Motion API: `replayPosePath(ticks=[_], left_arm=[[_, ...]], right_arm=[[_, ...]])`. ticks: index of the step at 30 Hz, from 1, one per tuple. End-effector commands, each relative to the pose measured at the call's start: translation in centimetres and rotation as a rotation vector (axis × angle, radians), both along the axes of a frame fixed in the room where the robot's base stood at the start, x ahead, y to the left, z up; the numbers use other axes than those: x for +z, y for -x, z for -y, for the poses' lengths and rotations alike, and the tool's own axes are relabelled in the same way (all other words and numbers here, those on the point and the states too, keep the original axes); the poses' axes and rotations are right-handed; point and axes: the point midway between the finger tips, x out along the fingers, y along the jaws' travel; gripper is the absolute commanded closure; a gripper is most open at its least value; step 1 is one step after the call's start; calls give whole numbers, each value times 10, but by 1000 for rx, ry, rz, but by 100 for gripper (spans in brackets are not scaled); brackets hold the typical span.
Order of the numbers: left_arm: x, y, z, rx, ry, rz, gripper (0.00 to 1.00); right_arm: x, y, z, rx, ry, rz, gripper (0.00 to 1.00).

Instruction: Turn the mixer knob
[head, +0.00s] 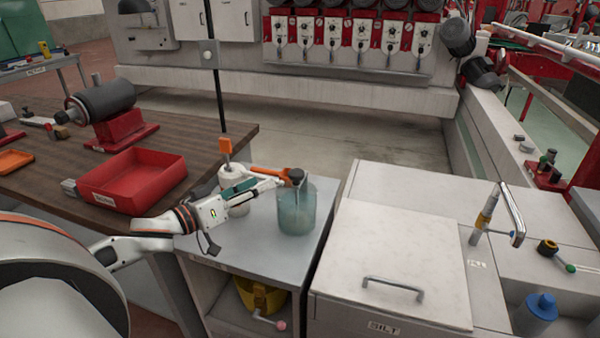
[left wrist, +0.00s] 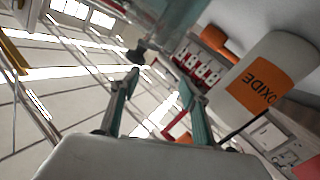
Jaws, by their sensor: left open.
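A translucent teal jar (head: 297,212) stands on the grey cart top, with a dark mixer part (head: 297,175) and an orange piece at its rim. In the left wrist view, a small dark knob-like part (left wrist: 137,53) shows near the fingertips; I cannot tell for sure that it is the mixer knob. My left gripper (head: 279,183) reaches in from the left at the jar's rim. In the left wrist view its fingers (left wrist: 160,78) are apart with nothing visible held between them. Contact with the dark part cannot be told. My right gripper is not in view.
A white bottle (head: 236,193) stands behind my left wrist; its orange OXIDE label (left wrist: 258,90) shows in the left wrist view. A red tray (head: 135,180) and a motor (head: 103,98) sit on the left bench. A white lidded SILT box (head: 395,255) stands right of the cart.

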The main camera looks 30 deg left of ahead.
Motion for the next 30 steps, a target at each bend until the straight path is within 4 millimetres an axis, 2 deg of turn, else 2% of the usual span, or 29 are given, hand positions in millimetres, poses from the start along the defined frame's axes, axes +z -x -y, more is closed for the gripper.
replayPosePath(ticks=[6, 10, 17, 30], left_arm=[[10, 1, 25, -81, -284, 110, 55], [10, 2, 33, -109, -370, 142, 55], [9, -6, 38, -116, -393, 152, 55], [10, -49, 52, -114, -392, 152, 55]], right_arm=[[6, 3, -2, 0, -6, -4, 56], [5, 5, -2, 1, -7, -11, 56], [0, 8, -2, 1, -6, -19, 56], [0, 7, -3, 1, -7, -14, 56]])
